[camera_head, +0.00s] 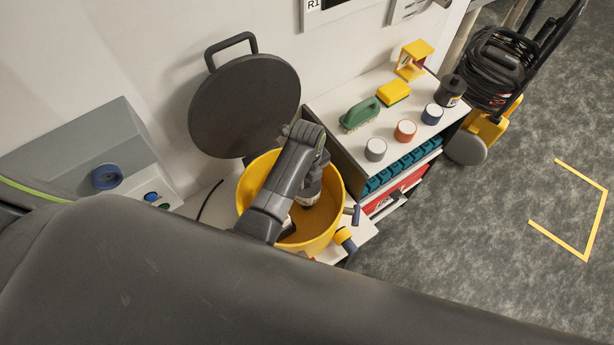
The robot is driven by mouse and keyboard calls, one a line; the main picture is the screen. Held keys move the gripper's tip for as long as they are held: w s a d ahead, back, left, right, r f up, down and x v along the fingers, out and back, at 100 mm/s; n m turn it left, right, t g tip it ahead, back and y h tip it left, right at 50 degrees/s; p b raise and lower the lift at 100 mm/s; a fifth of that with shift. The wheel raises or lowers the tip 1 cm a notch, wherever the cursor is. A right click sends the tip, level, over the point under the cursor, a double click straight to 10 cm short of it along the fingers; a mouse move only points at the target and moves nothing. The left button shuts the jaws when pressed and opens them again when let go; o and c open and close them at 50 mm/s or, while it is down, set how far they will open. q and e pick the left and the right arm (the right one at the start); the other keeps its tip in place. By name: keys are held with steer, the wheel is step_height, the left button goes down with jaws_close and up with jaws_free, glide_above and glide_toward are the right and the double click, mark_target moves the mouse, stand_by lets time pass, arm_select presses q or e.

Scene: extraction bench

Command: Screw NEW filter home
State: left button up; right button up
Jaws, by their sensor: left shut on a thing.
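A yellow round tub (331,228) stands open at the middle of the head view, with a tan inside. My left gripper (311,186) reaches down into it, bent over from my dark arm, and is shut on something. A small pale part (308,200) shows just below the gripper. It may be the filter, but my arm hides most of it and I cannot tell how it sits. My right gripper is not in view.
A dark round lid (245,105) with a handle stands raised behind the tub. At right, a white-topped shelf (340,98) holds a green brush (361,114), a yellow sponge (393,92) and several small round containers. A grey box (85,150) with a blue knob stands at left. Grey floor (470,250) lies open at right.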

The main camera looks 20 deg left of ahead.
arm_select(q)
steer(key=shift+f+b, duration=0.35)
steer(key=shift+f, duration=1.1)
steer(key=shift+r+m+p, duration=0.15)
steer(key=shift+m+p, duration=0.2)
steer(key=shift+m, duration=0.05)
steer(key=m, duration=0.8)
steer(key=o, duration=1.2)
steer(key=shift+c, duration=0.2)
